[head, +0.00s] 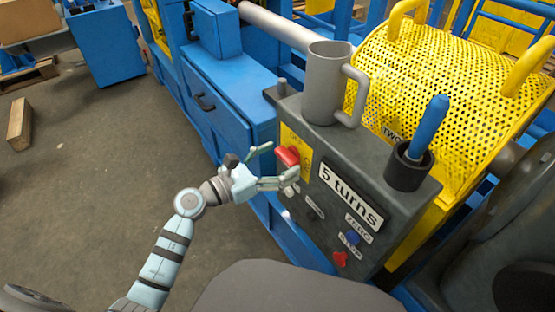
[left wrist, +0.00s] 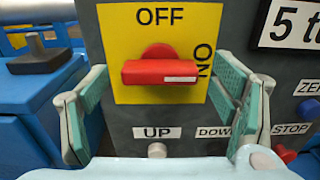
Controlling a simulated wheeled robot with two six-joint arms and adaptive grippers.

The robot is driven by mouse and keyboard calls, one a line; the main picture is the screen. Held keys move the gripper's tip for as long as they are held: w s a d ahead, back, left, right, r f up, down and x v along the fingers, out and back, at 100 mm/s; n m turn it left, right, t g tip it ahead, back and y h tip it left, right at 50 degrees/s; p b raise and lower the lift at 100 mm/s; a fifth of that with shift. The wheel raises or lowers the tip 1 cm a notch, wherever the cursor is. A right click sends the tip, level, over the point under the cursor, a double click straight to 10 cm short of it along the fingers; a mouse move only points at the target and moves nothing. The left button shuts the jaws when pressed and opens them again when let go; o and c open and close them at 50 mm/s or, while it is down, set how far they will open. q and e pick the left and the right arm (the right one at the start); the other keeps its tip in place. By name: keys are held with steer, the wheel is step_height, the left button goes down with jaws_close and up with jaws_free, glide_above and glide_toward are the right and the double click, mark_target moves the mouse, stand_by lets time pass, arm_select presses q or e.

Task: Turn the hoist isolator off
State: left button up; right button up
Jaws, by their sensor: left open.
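The hoist isolator is a red rotary handle (left wrist: 160,72) on a yellow plate (left wrist: 128,40) marked OFF at the top and ON at the right. The handle lies horizontal in the left wrist view, its white mark at the right end, towards ON. In the head view the red handle (head: 288,156) sits on the left part of the grey control box's (head: 372,172) front. My left gripper (head: 271,167) is open in front of it. In the left wrist view its green-padded fingers stand left and right of the handle, apart from it. My right gripper is not in view.
Below the plate is a button (left wrist: 157,150) labelled UP; DOWN, ZERO and STOP labels lie to the right. A grey mug (head: 322,85) and a blue-handled tool in a dark cup (head: 407,165) stand on the box. A yellow mesh guard (head: 440,75) is behind. Floor at left is mostly clear.

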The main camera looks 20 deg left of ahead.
arm_select(q)
steer(key=c, duration=1.2)
steer(key=shift+o, duration=0.2)
